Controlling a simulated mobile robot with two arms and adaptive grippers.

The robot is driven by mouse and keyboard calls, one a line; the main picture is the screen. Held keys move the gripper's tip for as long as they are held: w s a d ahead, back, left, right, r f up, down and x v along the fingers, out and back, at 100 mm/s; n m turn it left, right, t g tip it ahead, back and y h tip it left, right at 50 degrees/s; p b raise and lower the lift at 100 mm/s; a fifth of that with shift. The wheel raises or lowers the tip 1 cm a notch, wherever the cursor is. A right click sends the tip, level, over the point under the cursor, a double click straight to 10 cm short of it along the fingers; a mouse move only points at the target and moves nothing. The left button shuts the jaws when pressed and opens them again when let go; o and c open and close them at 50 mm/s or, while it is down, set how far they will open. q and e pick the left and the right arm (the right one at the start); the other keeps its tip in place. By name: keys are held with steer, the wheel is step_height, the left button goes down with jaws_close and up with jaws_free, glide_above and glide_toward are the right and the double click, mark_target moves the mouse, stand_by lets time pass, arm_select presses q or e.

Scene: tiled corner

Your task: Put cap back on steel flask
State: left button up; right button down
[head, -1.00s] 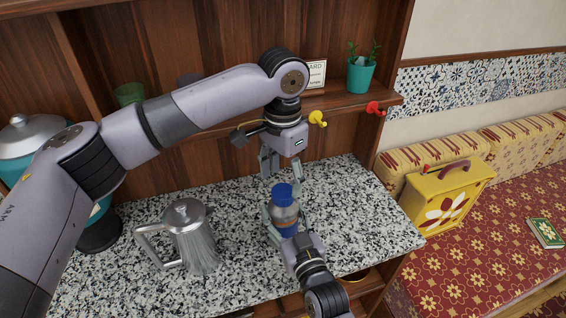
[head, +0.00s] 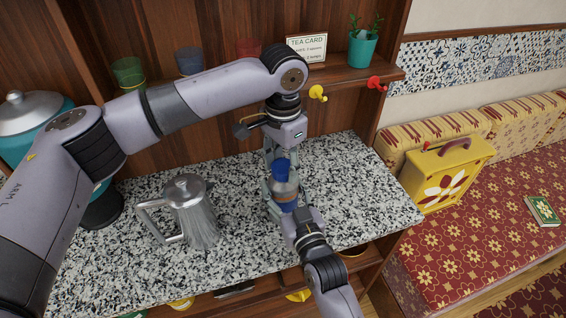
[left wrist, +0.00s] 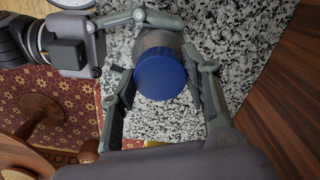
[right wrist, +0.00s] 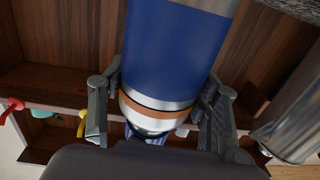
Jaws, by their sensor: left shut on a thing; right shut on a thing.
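The steel flask (head: 284,190) stands upright above the granite counter, with a steel upper part, an orange band and a blue lower body. My right gripper (head: 283,203) is shut on the flask; the right wrist view shows its fingers on both sides of the flask's banded part (right wrist: 158,108). The blue cap (head: 281,170) is at the flask's top, and it fills the middle of the left wrist view (left wrist: 160,75). My left gripper (head: 277,157) reaches down from above and is shut on the cap. Whether the cap is fully seated cannot be told.
A steel coffee pot (head: 193,212) stands on the counter (head: 130,265) left of the flask. A teal urn (head: 30,130) is at the far left. The shelf behind holds cups, a tea card (head: 307,48) and a teal plant pot (head: 362,48). Counter right of the flask is clear.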

arm_select(q)
steer(key=c, duration=0.7)
steer(key=o, duration=1.4)
step_height(320, 180, up, 12)
arm_select(e)
steer(key=shift+c, duration=2.3)
jaws_free()
